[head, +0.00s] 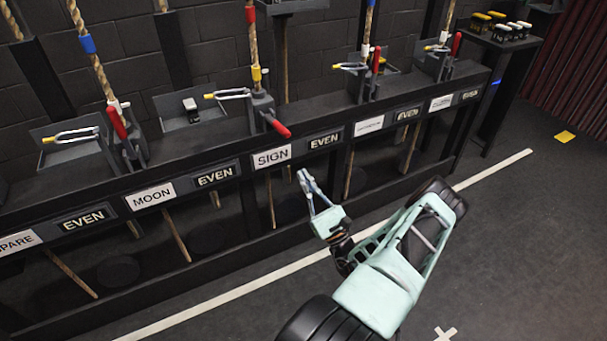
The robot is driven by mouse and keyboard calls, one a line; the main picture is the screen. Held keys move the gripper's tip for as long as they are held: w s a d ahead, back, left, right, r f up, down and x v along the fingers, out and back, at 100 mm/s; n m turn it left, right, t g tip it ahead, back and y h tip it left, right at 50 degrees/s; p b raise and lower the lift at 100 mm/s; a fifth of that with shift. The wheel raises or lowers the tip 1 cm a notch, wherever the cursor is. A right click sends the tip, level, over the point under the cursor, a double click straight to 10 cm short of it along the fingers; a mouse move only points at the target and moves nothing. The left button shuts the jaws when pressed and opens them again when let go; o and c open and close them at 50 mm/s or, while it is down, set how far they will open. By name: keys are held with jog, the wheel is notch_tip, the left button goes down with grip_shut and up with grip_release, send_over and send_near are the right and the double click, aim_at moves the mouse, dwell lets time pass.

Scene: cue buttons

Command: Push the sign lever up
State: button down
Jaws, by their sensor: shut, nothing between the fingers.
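The sign lever (276,125) has a red handle on a dark block on the rail, above and close to the white SIGN label (271,157). Its handle slants down toward the front right. A rope with a yellow and red band rises behind it. My gripper (303,176) is shut and empty. In the picture it is below and right of the lever's handle, apart from it, in front of the rail.
Other red-handled levers stand along the rail: one above MOON (117,123), and two to the right (376,61) (456,44), their handles upright or nearly so. Forked metal pieces (228,95) lie beside the levers. The dark rail (200,135) runs across; open floor (540,230) lies to the right.

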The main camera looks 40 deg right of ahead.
send_near(276, 125)
notch_tip(276, 125, down, 2)
jog(key=w+d, duration=0.1)
jog(key=w, duration=0.1)
jog(key=r, duration=0.3)
jog(key=shift+w+r+b, duration=0.2)
jog(key=shift+w+b, duration=0.15)
jog(key=shift+b, duration=0.05)
jog(key=shift+r, duration=0.15)
